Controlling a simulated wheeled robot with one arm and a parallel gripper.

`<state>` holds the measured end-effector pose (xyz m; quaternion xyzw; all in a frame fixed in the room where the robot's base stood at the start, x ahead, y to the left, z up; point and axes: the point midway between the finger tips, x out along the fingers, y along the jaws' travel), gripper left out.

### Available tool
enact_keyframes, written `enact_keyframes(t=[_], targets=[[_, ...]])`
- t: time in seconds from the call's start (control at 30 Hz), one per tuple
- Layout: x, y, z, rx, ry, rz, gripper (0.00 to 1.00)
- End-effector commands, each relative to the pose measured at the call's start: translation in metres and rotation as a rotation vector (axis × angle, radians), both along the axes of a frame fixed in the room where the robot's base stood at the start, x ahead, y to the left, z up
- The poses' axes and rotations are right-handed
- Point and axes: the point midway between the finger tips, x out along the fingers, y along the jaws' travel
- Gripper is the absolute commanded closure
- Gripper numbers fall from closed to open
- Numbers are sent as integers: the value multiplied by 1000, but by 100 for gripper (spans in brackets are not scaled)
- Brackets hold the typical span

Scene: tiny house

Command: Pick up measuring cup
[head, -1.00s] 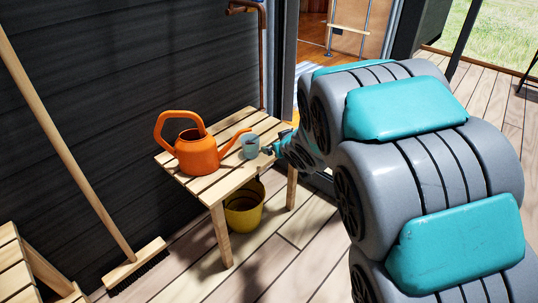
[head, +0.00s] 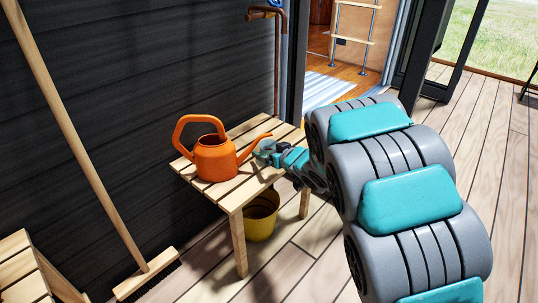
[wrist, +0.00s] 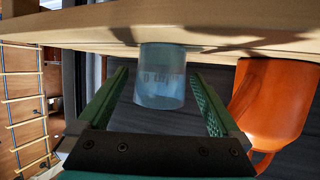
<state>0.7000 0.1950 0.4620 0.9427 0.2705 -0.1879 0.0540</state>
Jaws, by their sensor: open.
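The measuring cup (wrist: 160,78) is a small translucent bluish cup with markings. It stands on the slatted wooden table (head: 245,200), beside the orange watering can (head: 212,160). In the wrist view, which looks upside down, the cup is between the two green fingers of my gripper (wrist: 161,88). The fingers are open, with a gap visible on each side of the cup. In the head view my gripper (head: 272,153) is at the table's right side, and largely hides the cup.
The watering can also shows in the wrist view (wrist: 268,105), close beside one finger; its spout reaches over near the cup. A yellow bucket (head: 262,218) stands under the table. A broom (head: 85,155) leans on the dark wall. Floor at right is open.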

Motion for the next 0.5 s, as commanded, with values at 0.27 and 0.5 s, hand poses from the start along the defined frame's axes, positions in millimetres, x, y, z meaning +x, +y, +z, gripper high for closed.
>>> enact_keyframes(t=[0.27, 0.5], targets=[[27, 18, -17, 1, -1, 1, 0], [30, 20, -17, 1, 0, 0, 0]])
